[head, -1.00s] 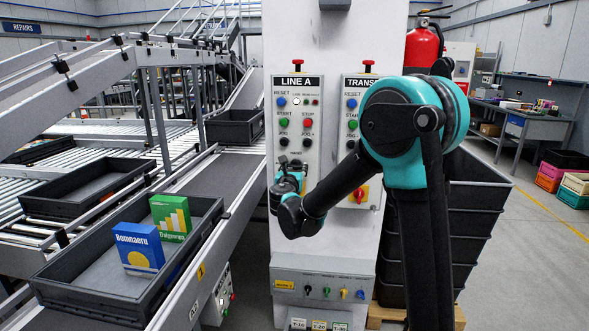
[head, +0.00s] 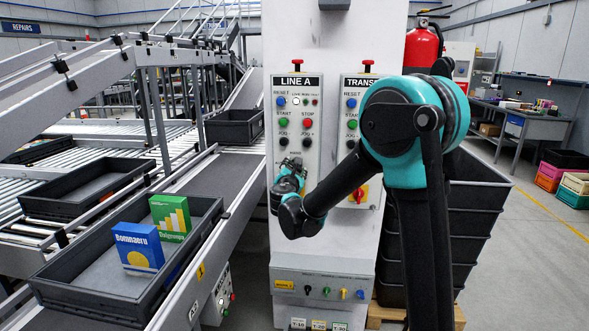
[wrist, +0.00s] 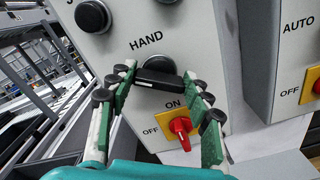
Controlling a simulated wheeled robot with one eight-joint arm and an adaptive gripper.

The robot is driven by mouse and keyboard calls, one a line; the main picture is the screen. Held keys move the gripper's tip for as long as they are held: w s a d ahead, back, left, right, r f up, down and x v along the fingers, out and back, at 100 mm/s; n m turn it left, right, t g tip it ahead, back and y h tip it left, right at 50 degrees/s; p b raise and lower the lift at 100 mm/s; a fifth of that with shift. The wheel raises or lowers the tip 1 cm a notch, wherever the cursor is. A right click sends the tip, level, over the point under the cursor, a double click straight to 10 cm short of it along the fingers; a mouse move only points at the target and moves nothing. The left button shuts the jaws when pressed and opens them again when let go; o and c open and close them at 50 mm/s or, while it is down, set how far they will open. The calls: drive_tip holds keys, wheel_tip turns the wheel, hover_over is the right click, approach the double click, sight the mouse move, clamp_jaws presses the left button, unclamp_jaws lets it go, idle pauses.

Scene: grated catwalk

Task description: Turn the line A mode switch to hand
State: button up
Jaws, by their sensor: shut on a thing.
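The LINE A panel (head: 296,132) is on the white column, left of the TRANSFER panel, in the head view. The black mode switch (wrist: 158,74) is in the wrist view, below the word HAND. Its bar handle lies roughly crosswise in that picture; which mark it points to I cannot tell. My gripper (head: 291,163) is at the lower part of the LINE A panel and hides the switch in the head view. In the wrist view my gripper (wrist: 160,82) has its green-padded fingers at both ends of the handle, shut on it.
A red rotary switch on a yellow plate (wrist: 180,127), marked ON and OFF, sits just below the mode switch. A second yellow-plated switch (wrist: 313,86) is on the right panel. Black crates (head: 470,210) stand right of the column, a conveyor (head: 200,200) left.

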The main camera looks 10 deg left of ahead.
drive_tip(key=m, duration=1.1)
drive_tip(key=shift+d+f, duration=0.15)
drive_tip(key=shift+f, duration=0.05)
drive_tip(key=shift+m, duration=0.3)
drive_tip(key=o, duration=1.2)
drive_tip(key=shift+c, duration=0.2)
drive_tip(key=shift+s, duration=0.1)
drive_tip(key=s, duration=1.2)
drive_tip(key=shift+a, duration=0.2)
